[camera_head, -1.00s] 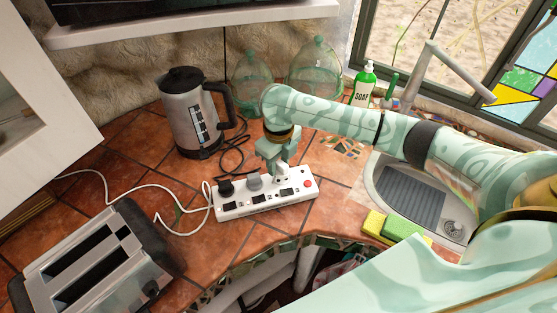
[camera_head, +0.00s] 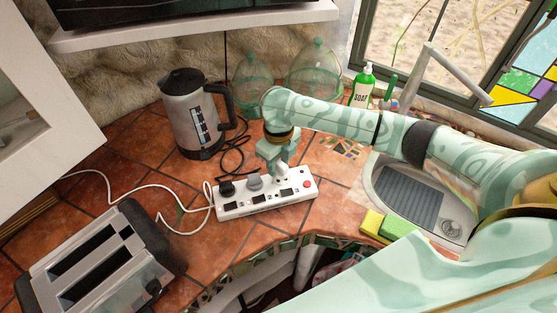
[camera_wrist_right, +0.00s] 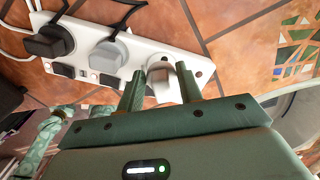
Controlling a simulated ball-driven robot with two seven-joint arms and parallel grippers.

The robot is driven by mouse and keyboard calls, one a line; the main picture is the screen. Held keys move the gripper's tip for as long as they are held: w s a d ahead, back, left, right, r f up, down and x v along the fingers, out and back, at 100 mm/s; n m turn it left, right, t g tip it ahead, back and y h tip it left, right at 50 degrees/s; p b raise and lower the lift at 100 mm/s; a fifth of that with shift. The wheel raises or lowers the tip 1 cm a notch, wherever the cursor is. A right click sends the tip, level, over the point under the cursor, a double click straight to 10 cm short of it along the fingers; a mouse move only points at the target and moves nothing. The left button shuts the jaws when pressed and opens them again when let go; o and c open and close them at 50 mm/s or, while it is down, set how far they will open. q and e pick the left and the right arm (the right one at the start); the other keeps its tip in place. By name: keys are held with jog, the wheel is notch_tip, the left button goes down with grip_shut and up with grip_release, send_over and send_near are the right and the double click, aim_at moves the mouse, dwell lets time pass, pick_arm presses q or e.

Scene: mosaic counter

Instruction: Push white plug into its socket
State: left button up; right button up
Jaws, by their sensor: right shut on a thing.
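The white plug (camera_wrist_right: 160,84) is between the two fingers of my right gripper (camera_wrist_right: 160,88), which is shut on it. In the head view my right gripper (camera_head: 280,168) points down at the right part of the white power strip (camera_head: 240,208). The plug (camera_head: 281,178) is at the strip's top face; I cannot tell how deep it sits, and the socket under it is hidden. The strip also shows in the right wrist view (camera_wrist_right: 78,33). My left gripper does not show.
A black plug (camera_head: 226,188) and a grey plug (camera_head: 254,181) sit in the strip to the left. A kettle (camera_head: 190,115) stands behind, a toaster (camera_head: 95,262) front left. A sponge (camera_head: 400,227) lies by the sink (camera_head: 450,228). The strip's cable runs left.

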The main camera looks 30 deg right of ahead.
aim_at(279, 162)
jog(key=shift+p, duration=0.3)
dwell(0.5)
jog(key=shift+f+b, duration=0.5)
jog(key=shift+f, duration=0.65)
dwell(0.7)
jog(key=o, duration=1)
jog(key=shift+r, duration=0.15)
notch_tip(279, 162, up, 16)
jog(key=p, duration=0.4)
jog(key=shift+p, duration=0.3)
